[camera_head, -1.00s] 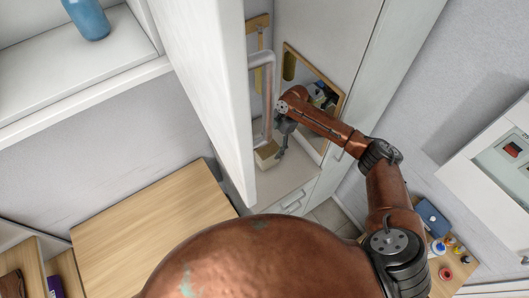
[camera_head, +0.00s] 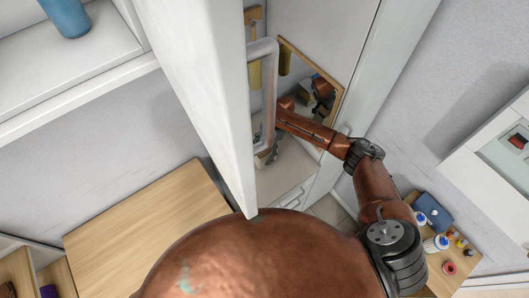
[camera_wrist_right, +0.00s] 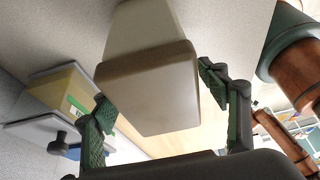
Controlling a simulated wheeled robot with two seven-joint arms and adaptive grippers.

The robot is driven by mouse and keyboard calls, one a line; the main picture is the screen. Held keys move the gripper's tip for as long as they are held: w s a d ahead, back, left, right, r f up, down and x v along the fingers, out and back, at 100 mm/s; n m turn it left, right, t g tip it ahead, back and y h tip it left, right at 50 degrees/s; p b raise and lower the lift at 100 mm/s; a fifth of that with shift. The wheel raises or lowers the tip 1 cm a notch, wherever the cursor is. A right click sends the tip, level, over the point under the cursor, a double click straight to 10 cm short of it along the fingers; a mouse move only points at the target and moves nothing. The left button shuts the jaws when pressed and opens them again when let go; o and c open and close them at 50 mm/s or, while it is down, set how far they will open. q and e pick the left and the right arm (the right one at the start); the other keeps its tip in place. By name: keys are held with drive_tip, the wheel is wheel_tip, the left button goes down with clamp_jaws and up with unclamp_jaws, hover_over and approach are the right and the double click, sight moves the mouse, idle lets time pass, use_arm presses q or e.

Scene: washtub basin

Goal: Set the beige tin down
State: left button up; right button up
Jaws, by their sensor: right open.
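The beige tin (camera_wrist_right: 150,85) fills the upper middle of the right wrist view, its near end tapering into a flat pale face. My right gripper (camera_wrist_right: 163,112) is open, with one green-padded finger on each side of the tin's near end. Gaps show between the pads and the tin. In the head view the right gripper (camera_head: 268,156) is low inside the tall white cabinet, partly hidden by the door edge. The tin cannot be made out clearly there. My left gripper is not in view.
The white cabinet door (camera_head: 205,90) with its bar handle (camera_head: 270,90) stands close left of my right arm. A wood-framed mirror (camera_head: 336,98) is right behind the arm. A yellow box (camera_wrist_right: 68,90) lies left of the tin. A wooden table (camera_head: 140,225) has bare room.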

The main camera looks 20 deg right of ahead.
drive_tip(key=shift+x, duration=0.9)
drive_tip(key=shift+d+f, duration=0.1)
drive_tip(key=shift+f, duration=0.15)
drive_tip(key=shift+c, duration=0.4)
drive_tip(key=c, duration=1.4)
drive_tip(key=shift+c, duration=0.9)
drive_tip(key=shift+r, duration=0.15)
